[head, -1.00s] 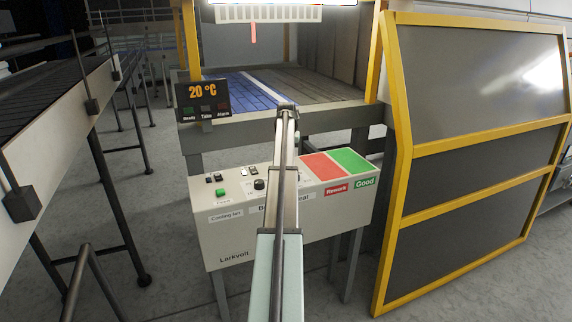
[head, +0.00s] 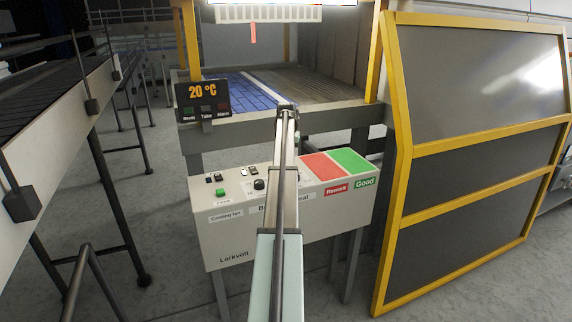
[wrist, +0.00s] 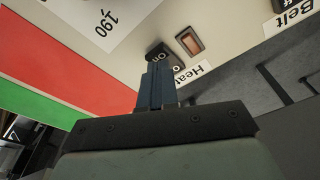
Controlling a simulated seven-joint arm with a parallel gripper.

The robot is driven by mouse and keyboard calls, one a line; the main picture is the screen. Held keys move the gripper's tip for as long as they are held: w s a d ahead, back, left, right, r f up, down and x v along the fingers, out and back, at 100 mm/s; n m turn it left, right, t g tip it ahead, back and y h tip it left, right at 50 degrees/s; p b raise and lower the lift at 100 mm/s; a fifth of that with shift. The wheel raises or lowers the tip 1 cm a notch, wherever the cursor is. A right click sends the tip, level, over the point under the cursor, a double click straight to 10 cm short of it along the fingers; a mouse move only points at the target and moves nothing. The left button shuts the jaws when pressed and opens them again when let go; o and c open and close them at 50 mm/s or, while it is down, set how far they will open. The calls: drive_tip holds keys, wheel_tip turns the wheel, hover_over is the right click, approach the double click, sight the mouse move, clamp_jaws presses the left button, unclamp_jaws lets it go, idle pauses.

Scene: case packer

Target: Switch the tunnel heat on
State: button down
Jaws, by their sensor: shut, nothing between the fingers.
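The control panel (head: 230,235) stands below the tunnel. In the wrist view a small black rocker switch (wrist: 157,50) with white marks sits on it beside the partly covered "Heat" label (wrist: 193,74). A brownish-orange lamp window (wrist: 189,41), looking dim, is next to the switch. My gripper (wrist: 158,72) is shut and empty, its fingertips right at the switch and hiding part of it. I cannot tell whether they touch it or which way the rocker is tipped. In the head view my arm hides the gripper and this switch. The display (head: 203,101) reads 20 °C.
A red pad (head: 326,167) and a green pad (head: 351,160) lie on the panel's right part. The "Belt" label (wrist: 293,15) is near the switch. A yellow-framed guard (head: 400,180) stands to the right.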

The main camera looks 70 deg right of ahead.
drive_tip(key=shift+f, duration=0.85)
idle(1.1)
drive_tip(key=shift+r, duration=3.55)
drive_tip(key=shift+w, duration=0.1)
